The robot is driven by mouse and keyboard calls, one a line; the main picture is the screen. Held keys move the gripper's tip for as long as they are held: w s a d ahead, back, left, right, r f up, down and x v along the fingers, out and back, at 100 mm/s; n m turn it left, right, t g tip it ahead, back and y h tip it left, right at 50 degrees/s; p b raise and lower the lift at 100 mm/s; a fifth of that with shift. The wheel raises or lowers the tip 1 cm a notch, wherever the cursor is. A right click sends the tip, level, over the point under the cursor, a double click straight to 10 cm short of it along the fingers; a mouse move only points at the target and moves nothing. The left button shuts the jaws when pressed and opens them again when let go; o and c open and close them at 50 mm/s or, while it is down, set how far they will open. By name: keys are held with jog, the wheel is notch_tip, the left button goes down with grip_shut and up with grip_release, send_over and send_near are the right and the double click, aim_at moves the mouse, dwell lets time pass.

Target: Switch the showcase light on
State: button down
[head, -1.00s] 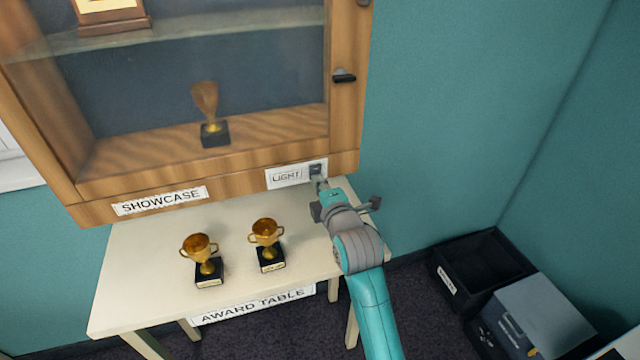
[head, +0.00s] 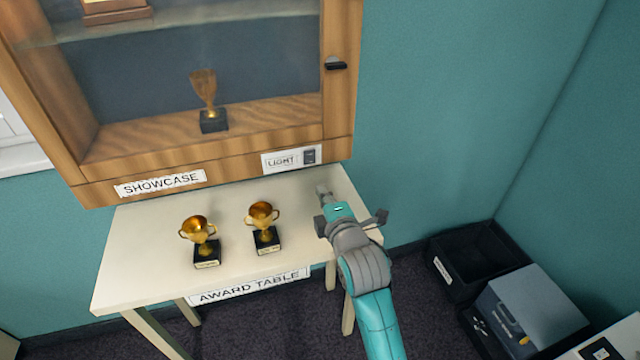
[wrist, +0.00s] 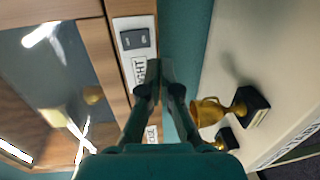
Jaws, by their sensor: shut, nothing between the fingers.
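The showcase (head: 230,143) is a wooden, glass-fronted cabinet on the teal wall. Its light switch (head: 309,156) is a small dark rocker on a white plate marked LIGHT (head: 281,161), at the lower right of the frame. The switch also shows in the wrist view (wrist: 134,39), beyond my fingertips. My gripper (head: 322,190) is shut and empty, below and in front of the switch and apart from it, over the right part of the award table. It also shows in the wrist view (wrist: 160,65). I cannot tell whether the light is on.
Two gold trophies (head: 201,242) (head: 264,229) stand on the award table (head: 150,225), left of my gripper. Another trophy (head: 211,120) stands inside the showcase. A dark handle (head: 336,65) sits on the showcase's right frame. Dark bins (head: 470,262) stand on the floor at right.

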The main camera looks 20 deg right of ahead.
jog(key=s, duration=0.5)
jog(key=shift+s+f, duration=0.3)
jog(key=shift+f, duration=0.05)
jog(key=s+f+m+g, duration=0.1)
jog(key=s+f+m, duration=0.5)
jog(key=s, duration=0.6)
jog(key=s+f+m, duration=0.3)
jog(key=s+f, duration=0.5)
jog(key=s, duration=0.3)
jog(key=s+d+r+m, duration=0.1)
jog(key=s+m, duration=0.8)
jog(key=s, duration=1.2)
jog(key=shift+r+g, duration=0.4)
jog(key=shift+r, duration=0.3)
jog(key=shift+s, duration=0.1)
